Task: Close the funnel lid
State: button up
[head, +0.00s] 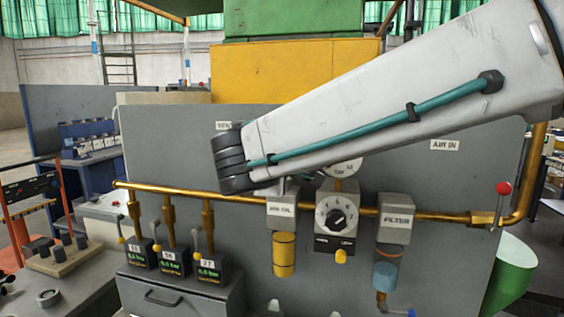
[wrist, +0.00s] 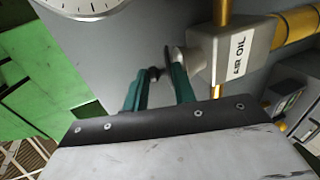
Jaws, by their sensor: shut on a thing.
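The funnel (wrist: 178,58) is a small pale grey cone on the side of the grey AIR OIL box (wrist: 236,48) in the wrist view. The funnel lid (wrist: 167,56) looks like a thin dark disc seen nearly edge-on, standing at the funnel's mouth. My gripper (wrist: 160,74) has teal fingers and is shut on a small dark part that seems to belong to the lid. The exact contact is too small to tell. In the head view the AIR OIL box (head: 282,213) shows below my arm, which hides the gripper and the lid.
A brass pipe (head: 240,197) runs across the grey panel (head: 170,140). A regulator with a dial (head: 337,218) and a FILTER unit (head: 396,220) are right of the box. A round gauge (head: 346,165) is partly behind my arm. Several small valves with levers (head: 208,240) stand left.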

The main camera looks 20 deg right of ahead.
dwell(0.4)
jog(key=o, duration=0.9)
jog(key=shift+f, duration=0.1)
jog(key=shift+d, duration=0.1)
